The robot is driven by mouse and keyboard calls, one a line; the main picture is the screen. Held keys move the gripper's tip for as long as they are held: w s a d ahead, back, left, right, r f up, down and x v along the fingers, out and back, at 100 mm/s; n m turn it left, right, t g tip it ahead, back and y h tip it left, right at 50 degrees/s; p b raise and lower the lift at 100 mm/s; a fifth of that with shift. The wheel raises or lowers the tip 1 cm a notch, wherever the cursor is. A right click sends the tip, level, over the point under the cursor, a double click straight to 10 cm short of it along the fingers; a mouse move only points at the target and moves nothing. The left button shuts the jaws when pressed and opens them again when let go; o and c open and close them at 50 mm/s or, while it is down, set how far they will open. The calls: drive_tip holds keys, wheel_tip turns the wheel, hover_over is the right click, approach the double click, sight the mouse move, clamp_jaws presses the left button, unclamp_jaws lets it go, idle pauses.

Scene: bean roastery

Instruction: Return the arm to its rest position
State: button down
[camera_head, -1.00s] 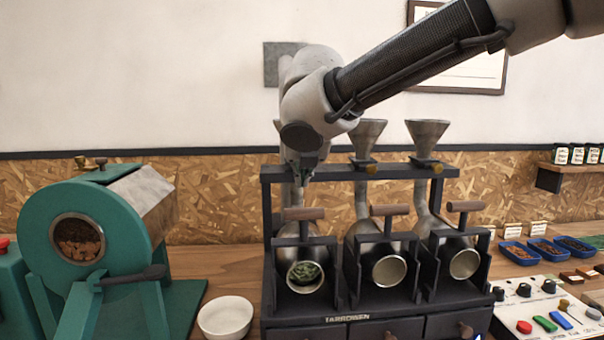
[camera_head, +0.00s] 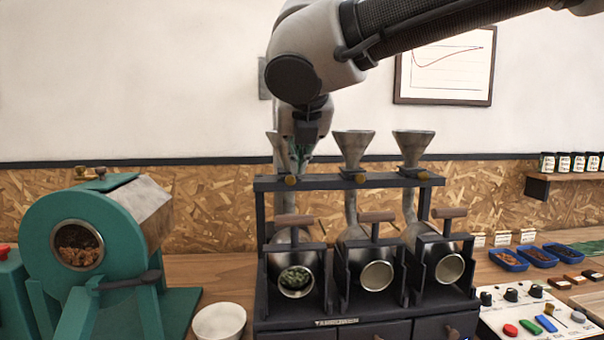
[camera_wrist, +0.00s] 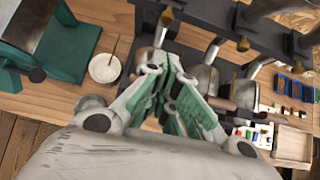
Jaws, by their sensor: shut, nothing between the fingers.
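My gripper (camera_head: 300,158) is high up in the head view, pointing down in front of the left funnel of the sample roaster (camera_head: 330,183). Its fingers are shut and empty. In the wrist view my gripper (camera_wrist: 167,75) shows with its green-sided fingers close together, covering part of the roaster. My arm reaches in from the top right. The left drum (camera_head: 296,280) of the roaster holds green beans. The middle drum (camera_head: 376,275) and the right drum (camera_head: 450,269) show no beans at their mouths.
A teal drum roaster (camera_head: 85,205) stands at the left, with a white bowl (camera_head: 219,322) beside it. At the right are blue trays (camera_head: 508,259), a control panel (camera_head: 530,312) and a shelf of jars (camera_head: 573,164). A framed chart (camera_head: 445,65) hangs behind my arm.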

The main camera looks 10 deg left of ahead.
drive_tip(key=s+d+f+m+g+h, duration=0.1)
drive_tip(key=s+d+f+m+g, duration=0.1)
drive_tip(key=d+f+m, duration=0.65)
drive_tip(key=s+d+f+m+g+h, duration=0.15)
drive_tip(key=d+f+m, duration=0.25)
drive_tip(key=d+m, duration=0.85)
drive_tip(key=s+d+f+m, duration=0.1)
drive_tip(key=s+d+m, duration=0.2)
drive_tip(key=d+m, duration=0.3)
drive_tip(key=s+d+f+m, duration=0.2)
drive_tip(key=s+d+m, duration=0.2)
drive_tip(key=d, duration=0.6)
drive_tip(key=s+d+f+m, duration=0.1)
drive_tip(key=s+d+m, duration=0.2)
drive_tip(key=d+m, duration=0.5)
drive_tip(key=shift+s+d+f, duration=0.2)
drive_tip(key=shift+s+f, duration=0.05)
drive_tip(key=shift+f, duration=0.05)
drive_tip(key=c, duration=2.2)
unclamp_jaws()
drive_tip(key=shift+g, duration=0.25)
